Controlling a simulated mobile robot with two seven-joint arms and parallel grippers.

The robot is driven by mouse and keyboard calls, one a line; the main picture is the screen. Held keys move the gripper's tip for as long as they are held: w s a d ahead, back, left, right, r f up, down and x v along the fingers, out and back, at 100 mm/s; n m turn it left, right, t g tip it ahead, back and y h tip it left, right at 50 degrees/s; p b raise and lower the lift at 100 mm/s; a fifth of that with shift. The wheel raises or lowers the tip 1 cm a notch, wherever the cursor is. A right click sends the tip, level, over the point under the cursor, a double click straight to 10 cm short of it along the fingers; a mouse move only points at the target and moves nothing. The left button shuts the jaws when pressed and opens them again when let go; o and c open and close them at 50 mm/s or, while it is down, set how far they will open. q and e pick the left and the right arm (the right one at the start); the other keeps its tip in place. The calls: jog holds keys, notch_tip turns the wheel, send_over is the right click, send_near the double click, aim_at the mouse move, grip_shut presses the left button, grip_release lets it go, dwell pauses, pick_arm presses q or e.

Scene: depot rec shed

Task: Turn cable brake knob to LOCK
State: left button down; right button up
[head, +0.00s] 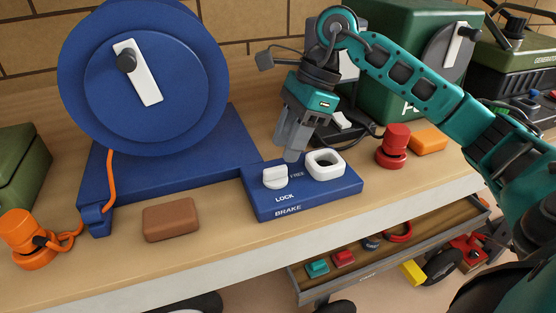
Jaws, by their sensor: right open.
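The cable brake knob (275,177) is a white round knob with a raised grip, on the blue brake box (318,199) in front of the blue cable reel (190,100). FREE is printed to its right and LOCK in front of it. The grip bar lies roughly across toward FREE. A white rounded ring (324,164) sits on the same box, right of the knob. My right gripper (291,157) is open and points down, its fingertips just behind and right of the knob. I cannot tell whether it touches. My left gripper is not in view.
A brown block (171,219) lies left of the box, with an orange plug (30,238) and cable at far left. A red knob-like part (393,146) and orange block (429,140) stand right.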

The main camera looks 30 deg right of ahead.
aim_at(276, 168)
jog(key=x, duration=0.5)
grip_shut()
dwell(0.3)
